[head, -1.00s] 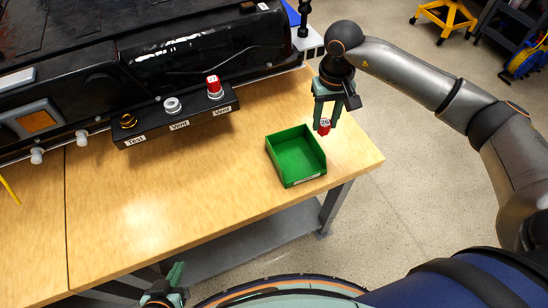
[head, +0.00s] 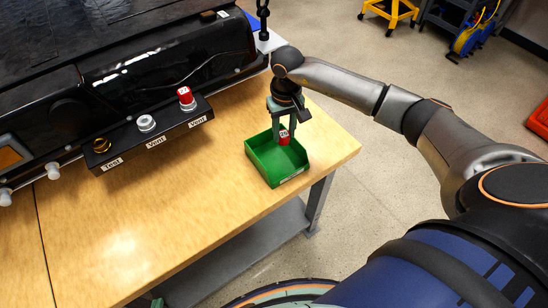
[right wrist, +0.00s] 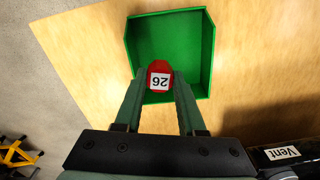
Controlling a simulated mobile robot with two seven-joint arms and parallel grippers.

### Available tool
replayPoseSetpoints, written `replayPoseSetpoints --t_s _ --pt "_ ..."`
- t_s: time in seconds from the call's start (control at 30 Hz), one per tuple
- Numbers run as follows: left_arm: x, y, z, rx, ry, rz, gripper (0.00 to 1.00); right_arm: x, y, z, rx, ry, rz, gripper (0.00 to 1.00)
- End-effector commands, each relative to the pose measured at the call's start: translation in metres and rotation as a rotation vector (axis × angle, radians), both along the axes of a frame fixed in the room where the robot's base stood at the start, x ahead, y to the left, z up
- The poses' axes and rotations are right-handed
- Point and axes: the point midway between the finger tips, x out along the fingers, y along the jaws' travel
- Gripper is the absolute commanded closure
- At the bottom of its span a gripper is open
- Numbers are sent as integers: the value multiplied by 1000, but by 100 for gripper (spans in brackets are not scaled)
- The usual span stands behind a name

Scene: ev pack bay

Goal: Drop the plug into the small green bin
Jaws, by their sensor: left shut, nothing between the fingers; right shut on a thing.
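A green tip of my left gripper (head: 157,302) shows at the bottom edge, mostly cut off.
A black block (head: 160,140) labelled Test, Vent and Vent lies left of the bin. It carries a brass fitting, a grey fitting and another red plug (head: 186,97). A large black pack (head: 130,50) fills the back left. The bench front is clear.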

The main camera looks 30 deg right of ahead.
Motion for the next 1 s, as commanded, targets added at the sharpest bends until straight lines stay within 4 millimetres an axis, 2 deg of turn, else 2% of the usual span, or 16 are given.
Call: replayPoseSetpoints --t_s 0.03,0.2,0.5,0.53,0.83,1.0 --pt "0 0 -7 0 0 0 100 -1 1 -11 2 3 0 100" --pt "0 0 -13 0 0 0 100 0 0 -25 0 1 0 100" --pt "0 0 -13 0 -1 0 100 0 0 -26 0 1 0 100" --pt "0 0 -13 0 0 0 100 0 0 -26 0 1 0 59" --pt "0 0 -13 0 -1 0 100 0 0 -26 0 1 0 26" --pt "0 0 -13 0 -1 0 100 0 0 -26 0 1 0 26"
